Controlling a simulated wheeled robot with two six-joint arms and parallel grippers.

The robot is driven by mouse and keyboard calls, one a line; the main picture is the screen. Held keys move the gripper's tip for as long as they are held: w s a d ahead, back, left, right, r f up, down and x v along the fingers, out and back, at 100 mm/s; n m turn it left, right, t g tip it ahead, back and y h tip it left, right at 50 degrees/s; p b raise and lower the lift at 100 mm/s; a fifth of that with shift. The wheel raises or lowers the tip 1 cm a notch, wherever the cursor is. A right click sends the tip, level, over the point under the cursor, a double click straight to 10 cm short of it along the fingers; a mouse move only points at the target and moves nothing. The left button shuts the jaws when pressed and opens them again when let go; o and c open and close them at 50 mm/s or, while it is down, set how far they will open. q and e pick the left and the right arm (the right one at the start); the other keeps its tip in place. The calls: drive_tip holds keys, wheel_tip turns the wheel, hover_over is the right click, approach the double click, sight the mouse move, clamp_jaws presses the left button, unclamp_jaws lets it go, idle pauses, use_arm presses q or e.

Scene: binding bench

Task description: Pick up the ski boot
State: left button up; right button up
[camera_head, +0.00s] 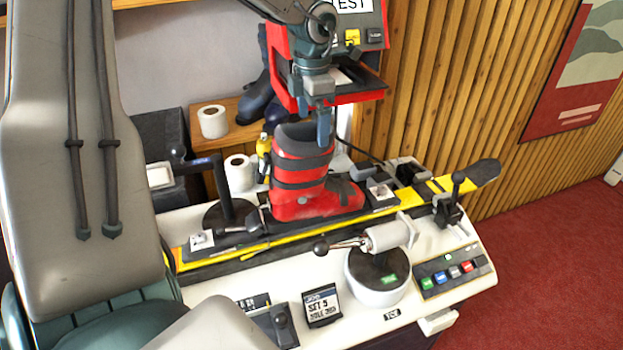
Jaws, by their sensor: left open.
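The red ski boot (296,203) with black straps and a dark cuff stands upright on the bench, on the yellow-and-black ski (250,245). My left gripper (323,130) comes down from above at the boot's cuff. It is open. One finger shows at the right side of the cuff's upper edge; the other finger is hard to make out. I cannot tell whether the finger touches the boot. My right gripper is not in view.
A red test machine (372,42) stands close behind the gripper. A white roll (239,173) is left of the boot. A roller on a round stand (378,283) and a button panel (455,270) are in front. A lamp-like black post (222,190) stands at left.

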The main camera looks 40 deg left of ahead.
sight(311, 136)
use_arm(q)
drive_tip(key=f, duration=0.1)
drive_tip(key=f+p, duration=0.2)
drive_tip(key=shift+a+f, duration=0.15)
drive_tip(key=shift+a, duration=0.1)
drive_tip(key=shift+d+f, duration=0.1)
drive_tip(key=shift+f, duration=0.65)
drive_tip(key=c, duration=0.7)
drive_tip(key=shift+r, duration=0.1)
drive_tip(key=c, duration=0.3)
